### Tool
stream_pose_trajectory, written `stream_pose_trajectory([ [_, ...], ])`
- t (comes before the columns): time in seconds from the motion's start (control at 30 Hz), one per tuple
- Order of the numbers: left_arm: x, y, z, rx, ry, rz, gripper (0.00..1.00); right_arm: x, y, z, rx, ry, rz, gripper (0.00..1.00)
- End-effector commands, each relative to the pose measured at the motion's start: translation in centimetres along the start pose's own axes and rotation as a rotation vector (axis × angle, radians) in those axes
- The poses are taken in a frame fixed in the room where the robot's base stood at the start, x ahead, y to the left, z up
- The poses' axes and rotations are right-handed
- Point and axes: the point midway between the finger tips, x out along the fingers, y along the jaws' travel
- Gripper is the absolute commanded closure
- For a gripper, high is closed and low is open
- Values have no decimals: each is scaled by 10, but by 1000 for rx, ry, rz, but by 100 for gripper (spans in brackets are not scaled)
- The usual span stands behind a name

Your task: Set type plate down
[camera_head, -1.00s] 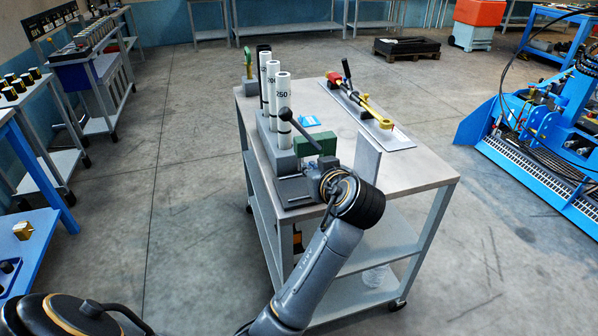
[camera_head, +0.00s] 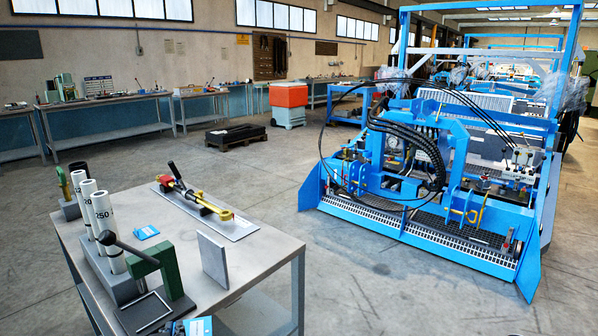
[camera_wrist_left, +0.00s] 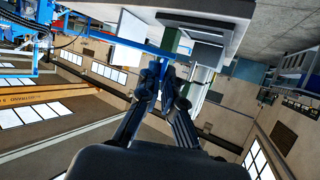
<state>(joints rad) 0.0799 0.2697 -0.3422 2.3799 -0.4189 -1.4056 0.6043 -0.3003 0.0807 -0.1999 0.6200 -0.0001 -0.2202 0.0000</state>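A small light-blue plate with white marks, which looks like the type plate (camera_head: 198,326), is cut off by the bottom edge of the head view, at the cart's near side. The dark tips of my left gripper (camera_head: 176,328) show just left of it. In the left wrist view the fingers of my left gripper (camera_wrist_left: 168,76) come together on a thin blue edge (camera_wrist_left: 163,67), so the gripper looks shut on the plate. A dark-framed flat base (camera_head: 145,313) lies close by, beside a green press with a black lever (camera_head: 163,268). My right gripper is not in view.
The grey cart top (camera_head: 262,245) carries several white tubes (camera_head: 105,225), an upright grey plate (camera_head: 212,259), a blue card (camera_head: 146,233) and a yellow-and-red tool on a tray (camera_head: 200,203). A large blue machine (camera_head: 420,190) stands to the right. Floor between is clear.

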Motion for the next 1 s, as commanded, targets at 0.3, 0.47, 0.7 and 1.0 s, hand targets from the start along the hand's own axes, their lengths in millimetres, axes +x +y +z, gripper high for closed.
stream_pose_trajectory([
  [0.3,-44,27,37,98,1,248,100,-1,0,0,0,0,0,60],
  [0.47,-46,29,38,95,1,260,100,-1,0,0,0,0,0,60],
  [0.7,-49,62,50,89,-12,256,100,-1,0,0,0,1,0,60],
  [1.0,-74,138,47,99,0,256,100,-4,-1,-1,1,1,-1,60],
])
